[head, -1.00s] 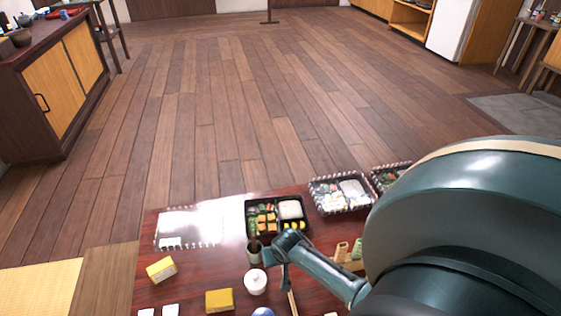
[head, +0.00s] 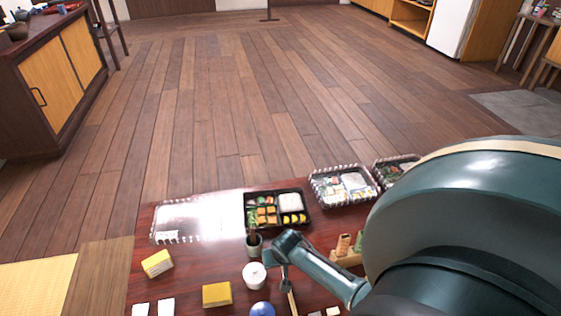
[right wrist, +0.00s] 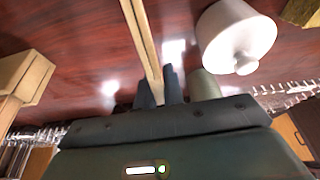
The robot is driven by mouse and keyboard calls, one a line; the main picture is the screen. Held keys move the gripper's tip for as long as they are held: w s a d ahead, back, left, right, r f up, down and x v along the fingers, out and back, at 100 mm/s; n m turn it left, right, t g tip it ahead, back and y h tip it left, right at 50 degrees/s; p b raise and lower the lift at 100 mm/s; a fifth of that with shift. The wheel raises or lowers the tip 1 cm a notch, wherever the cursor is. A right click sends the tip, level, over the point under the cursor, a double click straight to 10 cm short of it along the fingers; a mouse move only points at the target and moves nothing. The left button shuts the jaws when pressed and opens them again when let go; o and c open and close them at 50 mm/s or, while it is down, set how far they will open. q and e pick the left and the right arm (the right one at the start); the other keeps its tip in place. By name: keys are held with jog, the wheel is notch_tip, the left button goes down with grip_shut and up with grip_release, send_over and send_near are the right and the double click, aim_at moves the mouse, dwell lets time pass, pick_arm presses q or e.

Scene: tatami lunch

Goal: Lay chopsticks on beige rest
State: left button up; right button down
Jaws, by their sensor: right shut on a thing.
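The pale wooden chopsticks (right wrist: 146,40) run from the top edge of the right wrist view down to my right gripper (right wrist: 160,88), which is shut on them. In the head view my right gripper (head: 284,283) is above the front of the table, and the chopsticks (head: 292,302) reach down from it to the bottom edge. A small beige block (head: 333,311) at the bottom edge, to the right of the chopsticks, may be the beige rest; it is cut off. My left gripper is not in view.
A white lidded pot (head: 254,275) and a grey-green cup (head: 254,246) stand close left of the gripper. A wooden stand (head: 346,259) is to the right. A bento box (head: 276,220), clear lid (head: 180,221), yellow boxes (head: 217,294) and a blue round thing (head: 262,309) share the dark red table.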

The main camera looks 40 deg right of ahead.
dwell(0.3)
jog(key=c, duration=0.9)
grip_release()
jog(key=shift+c, duration=0.2)
